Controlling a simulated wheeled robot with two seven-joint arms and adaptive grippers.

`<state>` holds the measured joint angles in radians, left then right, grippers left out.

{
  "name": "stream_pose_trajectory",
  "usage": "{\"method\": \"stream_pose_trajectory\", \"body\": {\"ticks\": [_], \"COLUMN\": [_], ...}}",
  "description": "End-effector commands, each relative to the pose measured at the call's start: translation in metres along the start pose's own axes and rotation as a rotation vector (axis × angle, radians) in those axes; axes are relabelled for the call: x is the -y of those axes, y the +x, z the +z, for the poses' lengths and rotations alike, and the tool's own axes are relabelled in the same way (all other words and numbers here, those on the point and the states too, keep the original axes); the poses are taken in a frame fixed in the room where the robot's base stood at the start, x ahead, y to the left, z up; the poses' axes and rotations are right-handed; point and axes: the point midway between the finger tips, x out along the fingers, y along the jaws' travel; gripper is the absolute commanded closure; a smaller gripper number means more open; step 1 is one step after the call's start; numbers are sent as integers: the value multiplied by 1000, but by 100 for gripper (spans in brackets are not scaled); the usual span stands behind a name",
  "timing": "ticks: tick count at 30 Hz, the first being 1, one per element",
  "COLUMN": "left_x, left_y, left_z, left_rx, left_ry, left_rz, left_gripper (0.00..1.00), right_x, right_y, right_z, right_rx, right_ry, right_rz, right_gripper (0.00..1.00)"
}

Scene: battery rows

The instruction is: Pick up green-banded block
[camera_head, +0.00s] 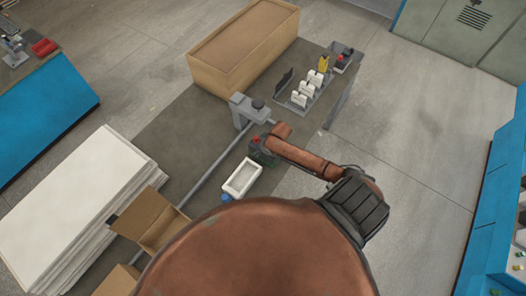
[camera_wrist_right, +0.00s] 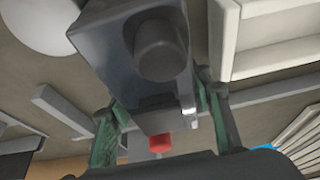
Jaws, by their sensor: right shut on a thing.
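A dark grey block (camera_wrist_right: 150,60) with a round dark knob and a red cap (camera_wrist_right: 160,143) fills the middle of the right wrist view. My right gripper (camera_wrist_right: 160,112) is shut on this block, with one finger on each side. Green shows along both fingers; I cannot tell whether any of it is a band on the block. In the head view the held block (camera_head: 263,153) looks dark green with a red top, at the end of my copper arm, beside the white tray. Its underside is hidden, so I cannot tell its height. My left gripper is not in view.
A white tray (camera_head: 256,166) lies on the table with a blue item (camera_head: 226,197) at its near end. A grey stand (camera_head: 243,104) is just behind. A rack (camera_head: 309,106) holds white pieces and a yellow one. A cardboard box (camera_head: 229,73) stands at the back.

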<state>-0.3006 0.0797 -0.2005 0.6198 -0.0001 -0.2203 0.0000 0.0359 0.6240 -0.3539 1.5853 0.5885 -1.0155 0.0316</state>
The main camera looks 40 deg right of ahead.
Motion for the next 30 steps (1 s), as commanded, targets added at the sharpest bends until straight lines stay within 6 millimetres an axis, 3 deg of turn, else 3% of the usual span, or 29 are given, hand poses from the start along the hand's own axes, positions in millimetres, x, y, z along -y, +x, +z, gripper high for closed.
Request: {"method": "stream_pose_trajectory", "body": {"ticks": [5, 11, 22, 30], "left_x": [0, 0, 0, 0], "left_y": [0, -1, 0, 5], "left_z": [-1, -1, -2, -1], "left_rx": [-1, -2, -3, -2], "left_ry": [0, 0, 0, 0], "left_rz": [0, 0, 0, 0], "left_gripper": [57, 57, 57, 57], "right_x": [-2, -1, 26, 54], "right_y": [-7, -30, -103, -140], "right_z": [-6, -16, 3, 36], "right_rx": [-8, -10, -8, -6], "right_ry": [-3, -5, -4, -3], "right_rz": [3, 3, 2, 1], "right_gripper": [100, 100, 100, 100]}}
